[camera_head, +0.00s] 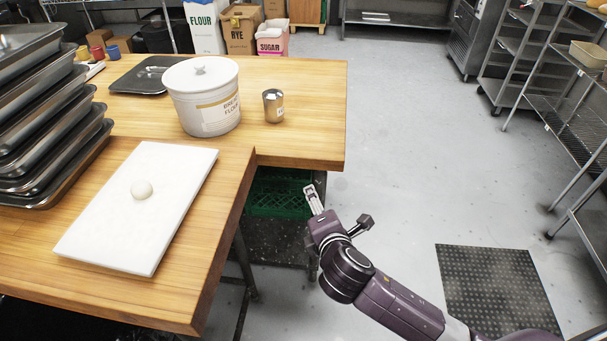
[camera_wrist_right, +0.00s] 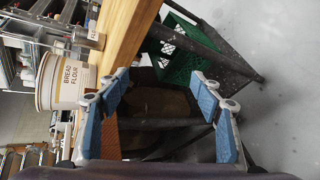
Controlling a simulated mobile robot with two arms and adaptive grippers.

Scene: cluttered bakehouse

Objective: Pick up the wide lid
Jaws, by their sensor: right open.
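The wide lid (camera_head: 200,74) is white and round with a small knob on top. It sits on a white bucket (camera_head: 207,115) labelled bread flour, on the wooden table. In the right wrist view the bucket (camera_wrist_right: 62,85) shows at the left, sideways. My right gripper (camera_head: 313,197) is beyond the table's right edge, to the right of the bucket and lower in the picture, apart from it. In the wrist view its blue-padded fingers (camera_wrist_right: 160,92) are spread wide with nothing between them. My left gripper is not in view.
A metal canister (camera_head: 273,107) stands right of the bucket, near the table edge. A dark tray (camera_head: 143,76) lies behind it. Stacked metal trays (camera_head: 50,160) stand left. A green crate (camera_head: 277,195) is below the table.

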